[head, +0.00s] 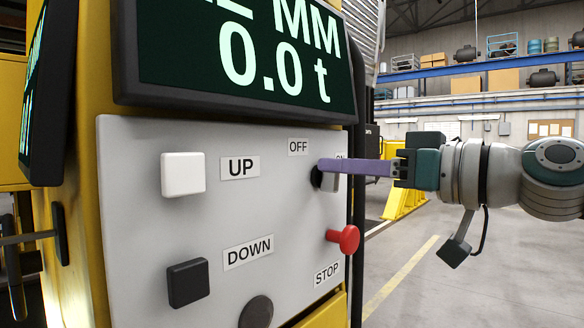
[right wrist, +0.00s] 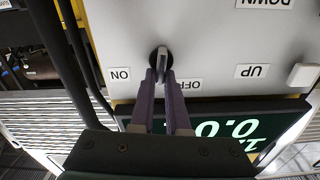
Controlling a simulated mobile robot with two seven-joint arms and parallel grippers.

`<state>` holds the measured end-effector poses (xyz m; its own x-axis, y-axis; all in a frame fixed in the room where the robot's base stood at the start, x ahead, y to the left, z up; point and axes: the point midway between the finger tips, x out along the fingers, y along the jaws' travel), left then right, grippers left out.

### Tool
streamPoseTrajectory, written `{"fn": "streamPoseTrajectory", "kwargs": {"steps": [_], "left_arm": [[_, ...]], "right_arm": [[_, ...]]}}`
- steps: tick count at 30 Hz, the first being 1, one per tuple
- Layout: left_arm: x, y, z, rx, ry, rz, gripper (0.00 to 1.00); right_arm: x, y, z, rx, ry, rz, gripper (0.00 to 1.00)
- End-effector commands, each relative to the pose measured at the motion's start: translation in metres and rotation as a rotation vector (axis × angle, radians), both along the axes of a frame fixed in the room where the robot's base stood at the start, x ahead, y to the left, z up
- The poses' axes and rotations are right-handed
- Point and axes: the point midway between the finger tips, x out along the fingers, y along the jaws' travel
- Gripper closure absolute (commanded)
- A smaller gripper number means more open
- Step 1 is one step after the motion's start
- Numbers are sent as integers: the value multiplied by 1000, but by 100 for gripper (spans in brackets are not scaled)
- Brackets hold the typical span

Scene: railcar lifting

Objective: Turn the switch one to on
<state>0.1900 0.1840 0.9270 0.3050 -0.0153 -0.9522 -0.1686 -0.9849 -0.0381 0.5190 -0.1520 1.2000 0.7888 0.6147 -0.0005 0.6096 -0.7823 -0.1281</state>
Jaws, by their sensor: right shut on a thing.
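The switch (head: 328,182) is a dark round knob with a grey lever, at the upper right of a light grey control panel (head: 215,220). It also shows in the right wrist view (right wrist: 162,58), which is upside down. The OFF label (head: 298,147) is up and left of it; the ON label (head: 341,156) is partly hidden by my fingers but clear in the wrist view (right wrist: 120,74). My right gripper (head: 325,167), with purple fingers, comes in from the right and is shut on the lever. The lever's exact angle is hard to tell. My left gripper is not in view.
A white UP button (head: 183,174), a black DOWN button (head: 188,283) and a red STOP knob (head: 344,239) stick out of the panel; STOP is just below my fingers. A display (head: 240,60) reading 0.0 t overhangs above. Open floor (head: 460,270) lies to the right.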

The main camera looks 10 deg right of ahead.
Motion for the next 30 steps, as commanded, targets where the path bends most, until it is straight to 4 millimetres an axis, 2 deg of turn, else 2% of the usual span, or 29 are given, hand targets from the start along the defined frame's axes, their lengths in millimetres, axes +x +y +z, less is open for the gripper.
{"fn": "streamPoseTrajectory", "kwargs": {"steps": [13,30], "left_arm": [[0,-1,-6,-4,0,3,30],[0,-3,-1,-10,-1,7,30]], "right_arm": [[4,-5,-4,315,246,-1,100],[7,-8,-8,658,516,-3,100]]}}
